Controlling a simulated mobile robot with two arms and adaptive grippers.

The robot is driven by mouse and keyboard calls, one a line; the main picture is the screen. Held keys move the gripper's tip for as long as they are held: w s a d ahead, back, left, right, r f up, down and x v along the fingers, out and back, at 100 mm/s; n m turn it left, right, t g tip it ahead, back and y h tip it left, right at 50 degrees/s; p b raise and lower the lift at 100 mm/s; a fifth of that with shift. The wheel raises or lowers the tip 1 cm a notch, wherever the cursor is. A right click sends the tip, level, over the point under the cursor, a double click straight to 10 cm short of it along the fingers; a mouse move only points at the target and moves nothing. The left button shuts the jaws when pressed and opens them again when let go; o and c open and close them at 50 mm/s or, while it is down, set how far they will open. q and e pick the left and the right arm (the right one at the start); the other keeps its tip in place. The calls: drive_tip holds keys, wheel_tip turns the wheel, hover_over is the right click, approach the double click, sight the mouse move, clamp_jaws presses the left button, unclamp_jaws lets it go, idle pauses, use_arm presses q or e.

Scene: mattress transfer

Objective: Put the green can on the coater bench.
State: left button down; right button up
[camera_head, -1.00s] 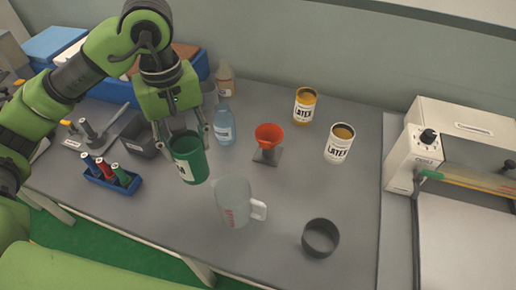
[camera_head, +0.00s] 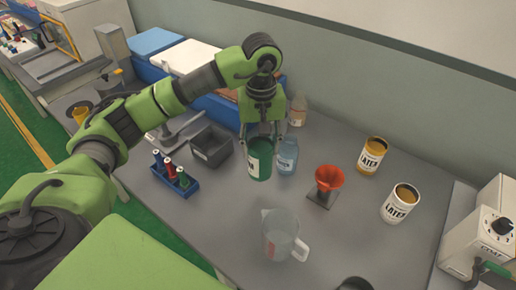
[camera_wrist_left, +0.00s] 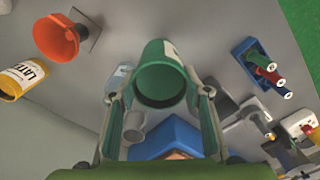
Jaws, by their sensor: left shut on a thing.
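The green can (camera_head: 260,163) hangs from my left gripper (camera_head: 262,136), whose fingers are closed on it from both sides. It looks held above the grey table (camera_head: 225,215). In the left wrist view the can (camera_wrist_left: 160,80) sits between the two fingers (camera_wrist_left: 158,97), its dark round end facing the camera. At the right edge of the head view stands a cream machine (camera_head: 475,238) with a black knob and a label that seems to read "COAT". It is cut off by the frame, and little of the bench under it shows.
Close to the can stand a blue bottle (camera_head: 287,157) and a red funnel (camera_head: 328,180) on a stand. A blue marker rack (camera_head: 175,178) and dark bin (camera_head: 212,147) are on the left.

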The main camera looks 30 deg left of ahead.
sight(263, 148)
use_arm(q)
drive_tip(key=w+f, duration=0.1)
drive_tip(key=w+a+f+p, duration=0.1)
drive_tip(key=f, duration=0.1)
drive_tip(key=w+f, duration=0.2)
drive_tip(key=shift+a+p, duration=0.2)
drive_tip(key=shift+p, duration=0.15)
drive_tip(key=shift+w+f, duration=0.15)
drive_tip(key=shift+f, duration=0.05)
wheel_tip(263, 148, down, 3)
drive_tip(key=shift+w+a+f+p, duration=0.1)
drive_tip(key=shift+f+p, duration=0.05)
drive_tip(key=shift+p, duration=1.05)
drive_tip(key=shift+f, duration=0.15)
drive_tip(key=c, duration=1.4)
unclamp_jaws()
